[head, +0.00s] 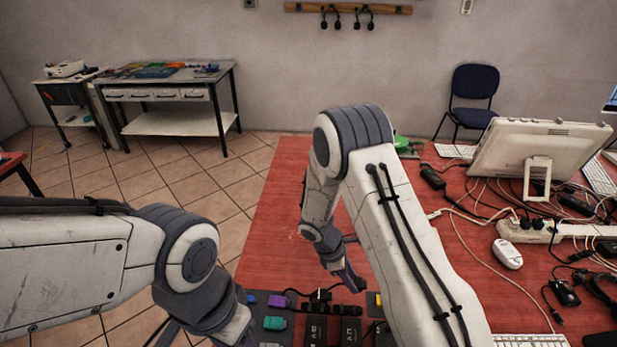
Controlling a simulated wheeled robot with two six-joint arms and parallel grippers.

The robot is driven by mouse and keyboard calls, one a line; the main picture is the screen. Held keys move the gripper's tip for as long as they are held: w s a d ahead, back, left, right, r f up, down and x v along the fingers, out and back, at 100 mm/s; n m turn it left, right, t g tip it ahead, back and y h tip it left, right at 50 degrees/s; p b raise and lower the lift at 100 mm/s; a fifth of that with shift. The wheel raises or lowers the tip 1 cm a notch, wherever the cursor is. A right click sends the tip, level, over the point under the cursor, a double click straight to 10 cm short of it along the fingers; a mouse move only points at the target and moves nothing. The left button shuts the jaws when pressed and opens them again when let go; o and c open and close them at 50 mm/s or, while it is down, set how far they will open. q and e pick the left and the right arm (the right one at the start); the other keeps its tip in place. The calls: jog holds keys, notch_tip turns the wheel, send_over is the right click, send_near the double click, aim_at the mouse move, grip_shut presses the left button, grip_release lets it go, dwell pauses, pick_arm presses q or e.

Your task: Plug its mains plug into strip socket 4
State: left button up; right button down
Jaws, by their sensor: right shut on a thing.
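The white power strip (580,231) lies on the red table at the right. Black plugs (525,223) sit at its left end; its socket numbers are too small to read. My right gripper (352,281) points down over the table's near middle, well left of the strip. It is shut on a small dark thing, mostly hidden, so I cannot tell whether it is the mains plug. Dark cable and plug-like pieces (320,296) lie just beside and below it.
Black adapters (315,330), a purple block (278,301) and a green block (274,323) lie at the near edge. A monitor (540,155), tangled cables, a white mouse (508,253) and a keyboard (530,340) crowd the right. The table's left part (275,225) is clear.

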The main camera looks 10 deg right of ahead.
jog(key=shift+s+d+r+m+g, duration=0.1)
jog(key=shift+s+r+m+g, duration=0.15)
jog(key=shift+m, duration=0.55)
jog(key=shift+s+a+r+m+g+y, duration=0.6)
jog(key=shift+m+y, duration=0.25)
jog(key=shift+m, duration=1.35)
jog(key=shift+s+a+r+m+g+y, duration=0.55)
jog(key=shift+m+y, duration=0.25)
jog(key=shift+m, duration=1.4)
jog(key=shift+s+a+r+m+g+y, duration=0.55)
jog(key=shift+m+y, duration=0.3)
jog(key=shift+m, duration=1.35)
